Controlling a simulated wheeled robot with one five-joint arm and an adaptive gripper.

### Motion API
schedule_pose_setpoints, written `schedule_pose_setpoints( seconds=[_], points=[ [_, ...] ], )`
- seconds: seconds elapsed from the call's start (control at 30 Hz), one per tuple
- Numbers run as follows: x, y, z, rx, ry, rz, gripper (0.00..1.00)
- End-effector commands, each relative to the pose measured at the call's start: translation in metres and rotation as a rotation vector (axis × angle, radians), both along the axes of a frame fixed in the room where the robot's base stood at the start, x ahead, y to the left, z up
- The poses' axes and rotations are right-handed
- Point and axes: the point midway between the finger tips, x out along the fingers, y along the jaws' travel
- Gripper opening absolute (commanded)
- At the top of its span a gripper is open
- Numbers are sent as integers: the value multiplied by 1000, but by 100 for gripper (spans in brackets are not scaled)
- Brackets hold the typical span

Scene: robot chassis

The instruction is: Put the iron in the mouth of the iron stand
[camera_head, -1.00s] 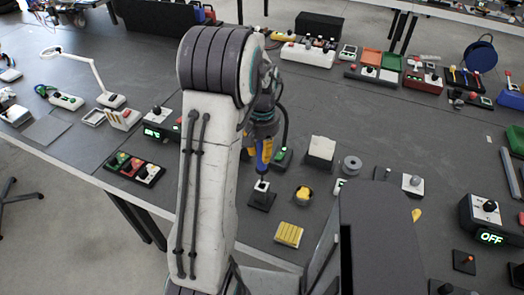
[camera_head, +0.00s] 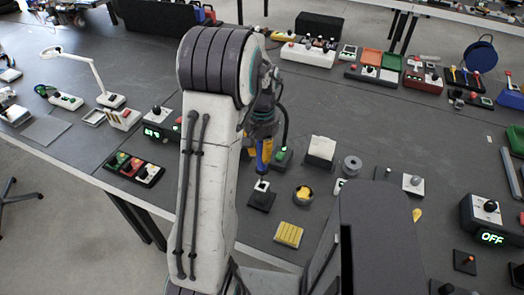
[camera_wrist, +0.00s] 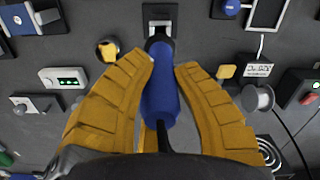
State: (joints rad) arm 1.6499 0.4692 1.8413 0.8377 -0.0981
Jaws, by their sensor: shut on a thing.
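The iron has a blue handle and a dark cord and hangs in my gripper (camera_head: 262,150), tip downward in the head view. The iron stand is a small black block with a pale square top (camera_head: 262,186), just below the iron's tip in the head view. In the wrist view the stand (camera_wrist: 158,12) is at the top centre, beyond the iron's dark front end. That front end hides part of the stand, and contact cannot be told.
A white-topped block (camera_head: 320,150) and a grey spool (camera_head: 352,166) stand farther back.

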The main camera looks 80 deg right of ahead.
Motion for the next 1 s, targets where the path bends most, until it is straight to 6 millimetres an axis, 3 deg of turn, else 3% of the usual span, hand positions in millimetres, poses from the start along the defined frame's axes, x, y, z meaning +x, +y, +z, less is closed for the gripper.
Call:
schedule_pose_setpoints(
  seconds=[1.0],
  points=[
    [0,0,-23,0,0,0,0]
  ],
)
